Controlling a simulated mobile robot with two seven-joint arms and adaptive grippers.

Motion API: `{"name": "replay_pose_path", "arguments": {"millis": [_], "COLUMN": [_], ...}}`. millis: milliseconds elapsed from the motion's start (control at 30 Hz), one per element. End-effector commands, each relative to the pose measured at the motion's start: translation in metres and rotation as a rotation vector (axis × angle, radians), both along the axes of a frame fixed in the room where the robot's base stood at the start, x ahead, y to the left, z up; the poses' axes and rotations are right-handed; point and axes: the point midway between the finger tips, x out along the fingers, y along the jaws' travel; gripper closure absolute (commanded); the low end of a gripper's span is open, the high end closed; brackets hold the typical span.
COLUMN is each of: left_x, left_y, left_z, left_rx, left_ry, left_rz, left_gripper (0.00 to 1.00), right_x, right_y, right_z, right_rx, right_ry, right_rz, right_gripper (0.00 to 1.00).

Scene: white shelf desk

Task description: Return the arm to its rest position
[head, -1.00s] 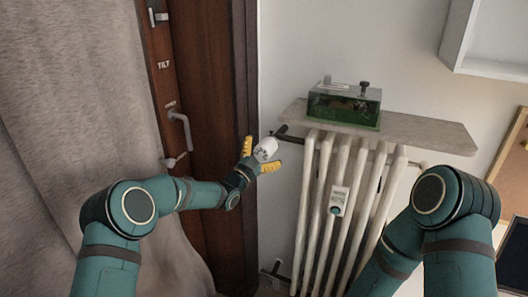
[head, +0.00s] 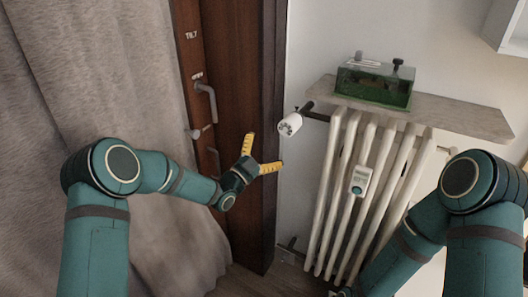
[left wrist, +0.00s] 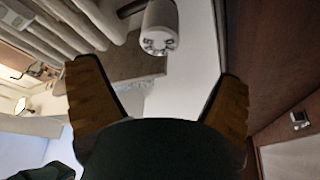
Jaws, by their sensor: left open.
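My left gripper (head: 261,153) has yellow fingers spread apart with nothing between them. It is in front of the brown door frame, to the lower left of the white radiator valve knob (head: 290,124). The left wrist view shows the gripper (left wrist: 165,100) open and empty, with the knob (left wrist: 160,28) beyond the fingertips and apart from them. My left arm reaches in from the left in the head view. My right arm is at the lower right of the head view, in front of the radiator's right side. The right gripper's fingers cannot be made out.
The white radiator (head: 345,190) carries a small meter (head: 360,180). A shelf (head: 450,112) above it holds a green transparent box (head: 375,82). A brown door (head: 230,60) with a handle (head: 206,98) and a grey curtain (head: 90,70) are on the left.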

Motion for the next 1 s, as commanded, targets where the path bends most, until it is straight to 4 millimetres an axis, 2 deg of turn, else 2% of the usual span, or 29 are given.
{"name": "replay_pose_path", "arguments": {"millis": [433,567,667,767,800,867,900,967,1000], "left_x": [-0.007,-0.010,-0.022,-0.050,-0.065,-0.091,-0.110,-0.141,-0.163], "left_y": [0.005,0.005,0.007,0.012,0.015,0.020,0.023,0.028,0.031], "left_z": [-0.003,-0.020,-0.061,-0.117,-0.141,-0.172,-0.192,-0.218,-0.234], "left_rx": [-0.001,-0.011,-0.035,-0.077,-0.096,-0.125,-0.144,-0.173,-0.191], "left_ry": [0.002,0.090,0.291,0.579,0.701,0.876,0.991,1.154,1.262], "left_rz": [0.000,0.008,0.033,0.078,0.103,0.143,0.170,0.217,0.251], "left_gripper": [0.07,0.07,0.07,0.07,0.07,0.07,0.07,0.07,0.07], "right_x": [0.000,0.000,0.000,0.000,0.000,0.000,0.000,0.000,0.000], "right_y": [0.000,0.000,0.000,0.000,0.000,0.000,0.000,0.000,0.000], "right_z": [0.000,0.000,0.000,0.000,0.000,0.000,0.000,0.000,0.000], "right_rx": [0.000,0.000,0.000,0.000,0.000,0.000,0.000,0.000,0.000], "right_ry": [0.000,0.000,0.000,0.000,0.000,0.000,0.000,0.000,0.000], "right_rz": [0.000,0.000,0.000,0.000,0.000,0.000,0.000,0.000,0.000], "right_gripper": [0.40,0.40,0.40,0.40,0.40,0.40,0.40,0.40,0.40]}}
